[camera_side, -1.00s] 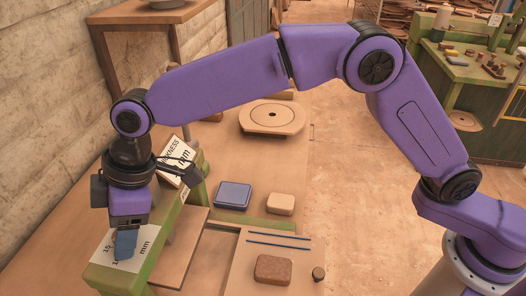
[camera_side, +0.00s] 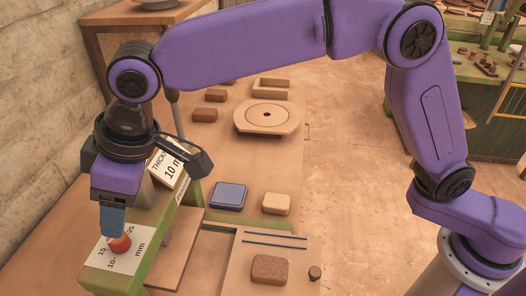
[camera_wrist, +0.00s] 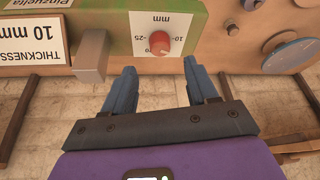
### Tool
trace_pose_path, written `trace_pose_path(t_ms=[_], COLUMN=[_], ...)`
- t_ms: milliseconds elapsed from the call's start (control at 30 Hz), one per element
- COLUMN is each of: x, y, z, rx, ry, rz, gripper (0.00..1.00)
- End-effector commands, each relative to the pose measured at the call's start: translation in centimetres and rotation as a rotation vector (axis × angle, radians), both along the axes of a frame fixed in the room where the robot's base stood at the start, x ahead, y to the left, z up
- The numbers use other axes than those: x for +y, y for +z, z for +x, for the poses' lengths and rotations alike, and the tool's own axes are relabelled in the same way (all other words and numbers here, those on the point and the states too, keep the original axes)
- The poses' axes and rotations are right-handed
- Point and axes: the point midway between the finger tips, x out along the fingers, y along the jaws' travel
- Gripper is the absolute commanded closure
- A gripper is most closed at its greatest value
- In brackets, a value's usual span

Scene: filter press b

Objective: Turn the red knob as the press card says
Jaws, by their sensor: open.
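The red knob (camera_side: 119,244) sits on a white scale plate (camera_side: 107,262) on the green press; marks near 10, 15 and 25 and "mm" are readable. In the wrist view the red knob (camera_wrist: 159,42) lies just beyond the fingertips, with a pale mark on it whose exact reading I cannot tell. The press card (camera_side: 168,168) stands behind my gripper, partly hidden; in the wrist view the card (camera_wrist: 30,42) reads "THICKNESS 10 mm". My gripper (camera_side: 112,234) points down near the knob. Its blue fingers (camera_wrist: 159,66) are apart with nothing between them.
A grey block-like lever (camera_wrist: 90,65) projects from the press beside the knob. A blue box (camera_side: 229,196), a pale block (camera_side: 276,204) and a brown block (camera_side: 269,268) lie to the right. A round plate (camera_side: 267,117) stands farther back.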

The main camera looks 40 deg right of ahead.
Motion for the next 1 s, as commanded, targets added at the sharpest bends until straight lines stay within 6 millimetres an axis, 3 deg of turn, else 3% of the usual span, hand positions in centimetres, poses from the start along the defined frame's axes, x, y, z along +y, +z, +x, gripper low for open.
trace_pose_path(t_ms=[633, 1000], x=[-3.4, -9.0], y=[9.8, 7.6], z=[-2.1, -2.7], rx=[0.000, 0.026], ry=[0.002, 0.009], rz=[0.003, -0.048], gripper=[0.42, 0.42])
